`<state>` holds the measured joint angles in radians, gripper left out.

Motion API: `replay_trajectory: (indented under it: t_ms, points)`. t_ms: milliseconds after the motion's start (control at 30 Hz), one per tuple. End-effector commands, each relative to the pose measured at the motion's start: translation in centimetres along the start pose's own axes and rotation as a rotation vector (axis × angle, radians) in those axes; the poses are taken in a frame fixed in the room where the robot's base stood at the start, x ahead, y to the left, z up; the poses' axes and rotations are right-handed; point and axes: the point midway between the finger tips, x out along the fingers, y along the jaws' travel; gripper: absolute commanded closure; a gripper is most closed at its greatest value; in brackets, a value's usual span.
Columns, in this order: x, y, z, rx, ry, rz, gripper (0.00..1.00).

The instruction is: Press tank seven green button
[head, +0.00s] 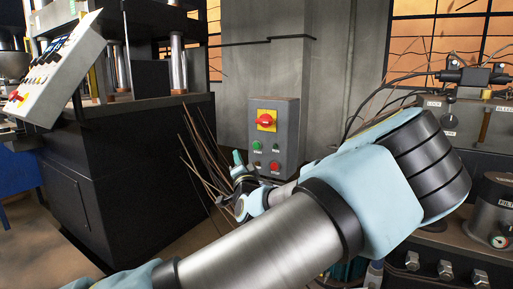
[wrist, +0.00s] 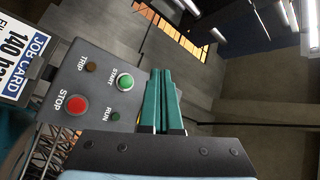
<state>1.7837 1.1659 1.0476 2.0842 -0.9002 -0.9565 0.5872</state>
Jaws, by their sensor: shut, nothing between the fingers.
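A grey control box (head: 290,137) is fixed to the concrete pillar in the head view. Its green START button (head: 256,145) is on the left of its face, and it shows large in the wrist view (wrist: 125,82). My gripper (head: 237,157) is in front of the box's lower left side. In the wrist view its two green fingers (wrist: 161,71) are shut together with nothing between them, beside the START button and seemingly apart from it. I see no "tank seven" label.
A red STOP button (wrist: 77,105), a dark green RUN lamp (wrist: 115,117) and a brown TRIP lamp (wrist: 91,66) surround START. A red-yellow rotary switch (head: 266,121) sits above. Thin rods (head: 205,165) stand left of the box. A job card (wrist: 22,55) shows too.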

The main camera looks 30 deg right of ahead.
Motion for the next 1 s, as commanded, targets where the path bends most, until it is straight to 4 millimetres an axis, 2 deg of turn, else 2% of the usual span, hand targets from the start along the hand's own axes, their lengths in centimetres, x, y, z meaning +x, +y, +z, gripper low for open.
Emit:
replay_trajectory:
  t_ms: [167,700,1000]
  points:
    - [0.9,0.7,-0.6,-0.001,0.0,-0.001,1.0]
    - [5.5,4.1,-3.9,-0.002,0.0,0.0,1.0]
    - [6.1,4.4,-4.4,-0.001,-0.001,0.0,1.0]
